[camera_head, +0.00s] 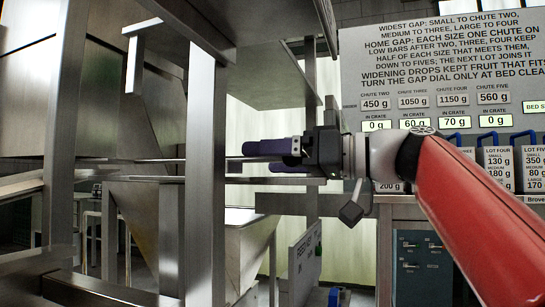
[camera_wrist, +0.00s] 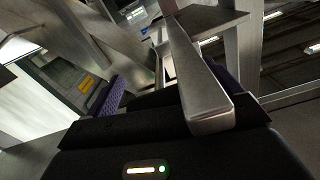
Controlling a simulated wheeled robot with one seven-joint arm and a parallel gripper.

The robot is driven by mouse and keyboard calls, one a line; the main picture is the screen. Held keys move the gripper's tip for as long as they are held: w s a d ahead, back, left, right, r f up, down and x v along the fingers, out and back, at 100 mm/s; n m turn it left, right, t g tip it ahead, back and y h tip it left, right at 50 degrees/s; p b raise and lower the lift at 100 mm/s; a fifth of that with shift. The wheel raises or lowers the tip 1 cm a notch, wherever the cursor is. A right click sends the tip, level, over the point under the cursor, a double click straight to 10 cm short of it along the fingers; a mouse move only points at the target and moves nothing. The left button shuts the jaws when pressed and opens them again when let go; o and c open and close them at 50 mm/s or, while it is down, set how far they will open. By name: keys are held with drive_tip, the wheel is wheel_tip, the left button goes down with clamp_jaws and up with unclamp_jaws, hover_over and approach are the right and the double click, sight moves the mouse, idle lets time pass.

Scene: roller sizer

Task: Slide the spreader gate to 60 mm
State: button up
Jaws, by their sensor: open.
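My gripper (camera_head: 246,158) is open in the head view, with its dark purple fingers pointing left toward the machine frame. In the wrist view, the open gripper (camera_wrist: 168,80) has a square-ended metal bar (camera_wrist: 195,80) reaching in between its purple fingers. I cannot tell whether the fingers touch the bar. In the head view, thin horizontal metal bars (camera_head: 140,160) run from the left frame toward the gripper. I cannot tell for certain which part is the spreader gate. No gate scale or 60 mm mark is readable.
A steel upright (camera_head: 205,170) stands just left of the gripper, with a shelf-like plate above. A metal hopper (camera_head: 248,245) and a small sign (camera_head: 303,262) are below. At right, the instruction panel (camera_head: 440,60) stands over a control cabinet (camera_head: 415,250).

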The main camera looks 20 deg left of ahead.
sight(240, 159)
drive_tip(key=shift+a, duration=0.2)
drive_tip(key=shift+c, duration=0.3)
drive_tip(key=c, duration=1.3)
drive_tip(key=a, duration=0.6)
drive_tip(key=shift+w+p, duration=0.25)
drive_tip(key=shift+p, duration=0.05)
drive_tip(key=o, duration=1.4)
drive_tip(key=shift+c, duration=0.2)
drive_tip(key=shift+d, duration=0.15)
